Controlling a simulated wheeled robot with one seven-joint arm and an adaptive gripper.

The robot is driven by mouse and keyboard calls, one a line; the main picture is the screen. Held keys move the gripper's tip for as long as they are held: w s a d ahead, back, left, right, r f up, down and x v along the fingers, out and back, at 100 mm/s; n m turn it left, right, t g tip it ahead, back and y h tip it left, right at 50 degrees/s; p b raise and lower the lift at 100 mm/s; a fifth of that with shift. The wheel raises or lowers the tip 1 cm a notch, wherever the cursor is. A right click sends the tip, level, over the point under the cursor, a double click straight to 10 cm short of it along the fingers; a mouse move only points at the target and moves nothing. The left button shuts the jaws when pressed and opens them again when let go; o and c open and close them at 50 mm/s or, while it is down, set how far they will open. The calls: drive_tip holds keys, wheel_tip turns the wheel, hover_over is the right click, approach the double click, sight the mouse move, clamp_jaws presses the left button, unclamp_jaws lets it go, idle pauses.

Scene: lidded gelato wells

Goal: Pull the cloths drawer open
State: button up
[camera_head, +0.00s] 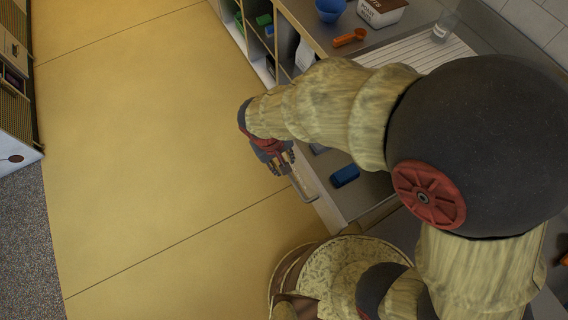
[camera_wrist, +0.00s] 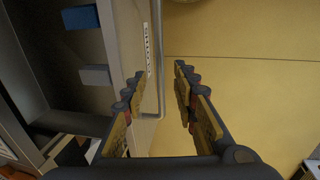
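The drawer front (camera_wrist: 133,32) carries a bar handle (camera_wrist: 160,60) and a small pale label. Behind the front, the drawer's inside shows, so it stands at least partly open. A blue folded block (camera_wrist: 80,17) and a grey-blue one (camera_wrist: 95,75) lie in it, probably cloths. My gripper (camera_wrist: 160,72) is open, with one finger on each side of the handle's near part; contact is not clear. In the head view my gripper (camera_head: 284,166) is at the upper end of the handle (camera_head: 303,187), and a blue block (camera_head: 345,176) lies behind the front.
The counter (camera_head: 325,30) above holds a blue bowl (camera_head: 330,9), an orange scoop (camera_head: 350,38), a labelled tub (camera_head: 381,11) and a clear glass (camera_head: 444,27). Open shelves (camera_head: 284,45) stand beyond the drawer. The yellow floor (camera_head: 150,130) to the left is clear. My arm hides much of the counter.

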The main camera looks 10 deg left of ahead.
wheel_tip(320, 180, up, 8)
drive_tip(key=s+a, duration=0.1)
drive_tip(key=shift+a+r, duration=0.15)
drive_tip(key=shift+a, duration=0.05)
idle(0.4)
drive_tip(key=s+d+r+m+t, duration=0.1)
drive_tip(key=d+r+m, duration=0.1)
drive_tip(key=d+r, duration=0.3)
drive_tip(key=s+d+r+m+t+y, duration=0.1)
drive_tip(key=d+r, duration=0.5)
drive_tip(key=d, duration=0.6)
drive_tip(key=s+d+r+m+t, duration=0.2)
drive_tip(key=d+r+m, duration=0.2)
drive_tip(key=d+r, duration=0.2)
drive_tip(key=d, duration=0.2)
drive_tip(key=shift+s+d+y, duration=0.35)
drive_tip(key=shift+s+y, duration=0.05)
